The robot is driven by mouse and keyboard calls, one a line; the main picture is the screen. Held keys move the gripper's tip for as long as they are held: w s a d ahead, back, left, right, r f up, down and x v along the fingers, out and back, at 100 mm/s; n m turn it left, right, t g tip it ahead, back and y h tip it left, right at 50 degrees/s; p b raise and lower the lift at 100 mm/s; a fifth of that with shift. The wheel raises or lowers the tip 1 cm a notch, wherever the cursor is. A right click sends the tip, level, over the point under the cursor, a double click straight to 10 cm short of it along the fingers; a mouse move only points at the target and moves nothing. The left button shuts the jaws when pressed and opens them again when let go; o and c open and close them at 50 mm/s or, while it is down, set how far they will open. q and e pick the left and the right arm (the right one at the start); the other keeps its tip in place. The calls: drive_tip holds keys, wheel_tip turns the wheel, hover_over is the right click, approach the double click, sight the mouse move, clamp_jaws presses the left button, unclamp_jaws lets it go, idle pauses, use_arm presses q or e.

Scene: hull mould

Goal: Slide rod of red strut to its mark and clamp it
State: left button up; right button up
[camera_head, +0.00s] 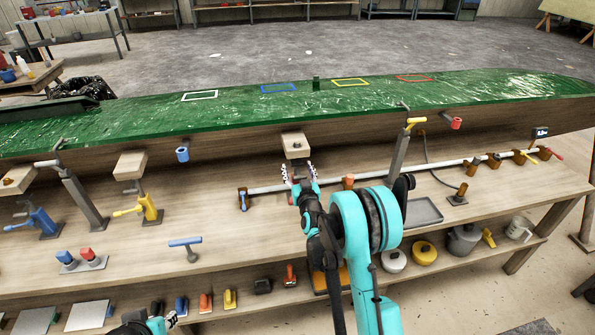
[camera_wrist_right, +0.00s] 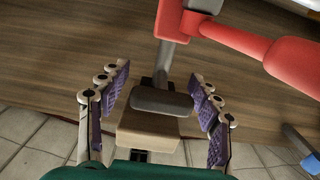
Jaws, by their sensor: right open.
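The red strut is mostly hidden behind my right gripper in the head view; its pale wooden pad (camera_head: 293,139) shows above the fingers, near the hull side. In the right wrist view its red body (camera_wrist_right: 180,18) and red clamp handle (camera_wrist_right: 238,40) are at the top. The grey rod (camera_wrist_right: 165,62) runs down to a dark grey head (camera_wrist_right: 161,102) against the wooden pad (camera_wrist_right: 150,132). My right gripper (camera_head: 299,174) is open, its fingers apart on both sides of the rod head. No mark on the rod can be made out. My left gripper (camera_head: 171,319) shows partly at the bottom edge.
The green hull (camera_head: 330,97) runs along the bench's back. A yellow strut (camera_head: 150,206) and a blue strut (camera_head: 40,220) stand left. A white pipe (camera_head: 430,170) lies right, near a grey tray (camera_head: 423,211). A blue T-handle tool (camera_head: 187,244) stands at the bench front.

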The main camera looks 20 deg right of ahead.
sight(297, 164)
drive_tip(key=shift+c, duration=0.3)
clamp_jaws()
wheel_tip(297, 164, up, 4)
drive_tip(key=shift+r+p, duration=0.15)
drive_tip(key=shift+p, duration=1.05)
drive_tip(key=shift+o, duration=0.3)
unclamp_jaws()
drive_tip(key=s+a, duration=0.1)
drive_tip(key=s, duration=1.1)
drive_tip(key=shift+a, duration=0.15)
